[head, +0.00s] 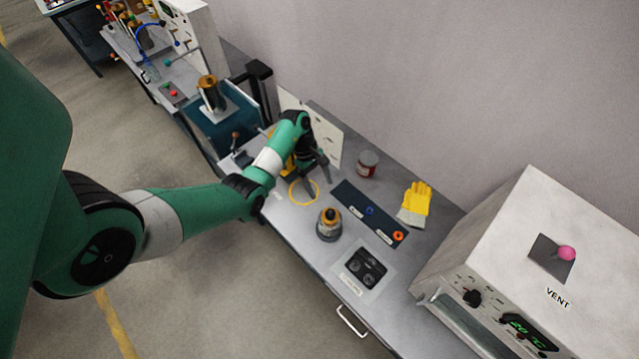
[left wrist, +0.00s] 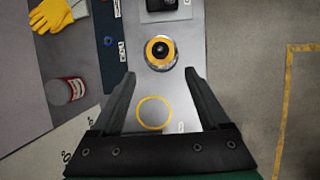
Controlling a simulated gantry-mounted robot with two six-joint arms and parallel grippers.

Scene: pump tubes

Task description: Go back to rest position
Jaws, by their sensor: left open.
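My left arm reaches in from the left in the head view. Its left gripper (head: 317,180) hangs over the bench, above a yellow ring marking. In the left wrist view the left gripper (left wrist: 158,98) has its two fingers spread wide, with nothing between them but the bench top and the yellow ring (left wrist: 153,113). A grey pump-like part with an orange and black top (head: 329,223) stands on the bench in front of the gripper, apart from it; it also shows in the left wrist view (left wrist: 160,52). My right gripper is not in view.
A dark strip (head: 350,196) holds a blue ring and an orange ring. A red can (head: 367,163), a yellow glove (head: 415,203) and a dark-topped tray (head: 365,267) are nearby. A white oven-like box (head: 540,240) stands right. A white panel (head: 328,135) stands close behind the gripper.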

